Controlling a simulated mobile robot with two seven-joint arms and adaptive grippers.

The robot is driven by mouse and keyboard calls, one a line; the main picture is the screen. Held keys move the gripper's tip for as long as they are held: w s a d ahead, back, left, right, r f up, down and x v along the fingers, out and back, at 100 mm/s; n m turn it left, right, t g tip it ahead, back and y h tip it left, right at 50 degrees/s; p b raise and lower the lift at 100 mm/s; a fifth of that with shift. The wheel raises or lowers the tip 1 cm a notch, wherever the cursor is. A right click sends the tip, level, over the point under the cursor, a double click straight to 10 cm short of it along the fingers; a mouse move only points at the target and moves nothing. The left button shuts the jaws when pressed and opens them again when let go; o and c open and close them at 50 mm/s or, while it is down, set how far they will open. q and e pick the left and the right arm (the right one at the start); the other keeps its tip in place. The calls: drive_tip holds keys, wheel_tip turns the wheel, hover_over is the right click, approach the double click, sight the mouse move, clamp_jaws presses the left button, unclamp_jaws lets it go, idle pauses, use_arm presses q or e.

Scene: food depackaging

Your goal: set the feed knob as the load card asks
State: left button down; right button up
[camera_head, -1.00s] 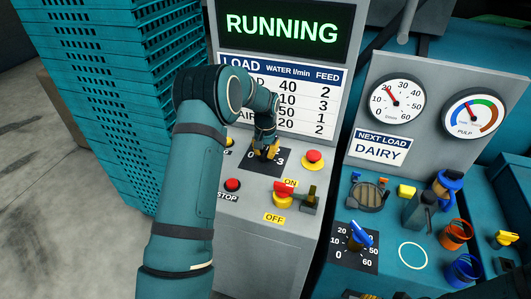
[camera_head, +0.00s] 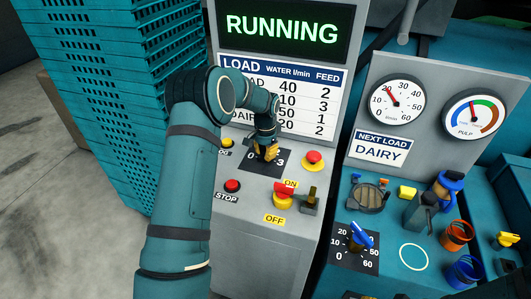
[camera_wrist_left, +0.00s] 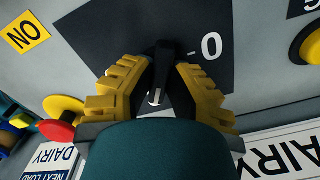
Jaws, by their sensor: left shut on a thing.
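The load card (camera_head: 315,121) on the machine front lists water and feed numbers, and my arm covers part of its row names. A sign (camera_head: 379,149) reads NEXT LOAD DAIRY. The feed knob's dark scale plate (camera_head: 283,170) lies below the card, with 0 at left and 3 at right. My left gripper (camera_head: 268,154) is over this plate. In the left wrist view its yellow fingers (camera_wrist_left: 167,88) are shut on the black feed knob (camera_wrist_left: 162,62). A white mark shows on the knob, but its exact setting is hard to tell. My right gripper is not in view.
A red mushroom button (camera_head: 313,157) stands right of the plate. A red STOP button (camera_head: 232,185) and a red-and-yellow ON/OFF switch (camera_head: 283,193) sit below. A blue knob (camera_head: 361,235) is on the right bench. Stacked teal crates (camera_head: 110,80) stand at left.

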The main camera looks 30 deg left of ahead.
use_arm(q)
drive_tip(key=shift+s+f, duration=0.1)
drive_tip(key=c, duration=0.9)
unclamp_jaws()
drive_tip(key=shift+c, duration=0.2)
drive_tip(key=shift+r, duration=0.45)
wheel_tip(320, 180, up, 11)
